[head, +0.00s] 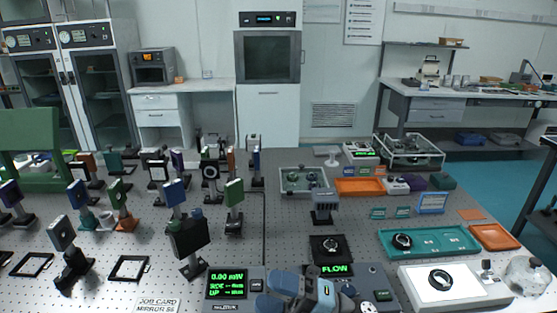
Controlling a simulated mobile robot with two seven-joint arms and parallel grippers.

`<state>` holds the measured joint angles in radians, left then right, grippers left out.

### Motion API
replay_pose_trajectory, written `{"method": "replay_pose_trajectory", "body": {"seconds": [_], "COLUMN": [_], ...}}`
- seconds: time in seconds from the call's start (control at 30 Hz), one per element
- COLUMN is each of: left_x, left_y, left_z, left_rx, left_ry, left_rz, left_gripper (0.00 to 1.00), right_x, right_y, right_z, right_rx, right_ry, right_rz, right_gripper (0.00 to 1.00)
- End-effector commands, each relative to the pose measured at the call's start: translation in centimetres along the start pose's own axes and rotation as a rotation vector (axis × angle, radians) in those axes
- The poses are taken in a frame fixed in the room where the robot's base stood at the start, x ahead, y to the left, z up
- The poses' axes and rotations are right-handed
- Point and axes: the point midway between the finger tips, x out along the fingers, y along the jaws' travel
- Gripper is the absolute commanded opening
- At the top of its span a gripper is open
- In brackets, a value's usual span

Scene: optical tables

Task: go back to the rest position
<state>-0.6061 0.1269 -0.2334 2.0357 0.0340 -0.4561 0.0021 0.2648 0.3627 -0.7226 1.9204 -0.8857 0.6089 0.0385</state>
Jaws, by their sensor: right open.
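My right gripper (303,289) shows at the bottom centre of the head view, with blue and grey parts, over the front edge of the optical table (230,256). It is open, and I see nothing held between its fingers. It is in front of the flow box (372,277) and just right of the power meter (227,281) with green digits; whether it touches either cannot be told. My left gripper is not in view.
Several posts with optics crowd the table's left half, including a dark mount (188,238) near the meter. A teal tray (430,242), an orange tray (360,186) and a white lit panel (455,284) are to the right. A job card (157,305) lies at the front.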

Motion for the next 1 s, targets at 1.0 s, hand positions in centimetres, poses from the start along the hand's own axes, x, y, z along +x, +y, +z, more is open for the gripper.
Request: {"method": "replay_pose_trajectory", "body": {"seconds": [1.0], "left_x": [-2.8], "left_y": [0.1], "left_z": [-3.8], "left_rx": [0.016], "left_ry": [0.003], "left_rz": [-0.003], "left_gripper": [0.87], "right_x": [-28.7], "right_y": [-16.8], "right_z": [-9.5], "right_rx": [1.410], "right_ry": [-1.595], "right_rz": [0.370], "right_gripper": [0.61]}}
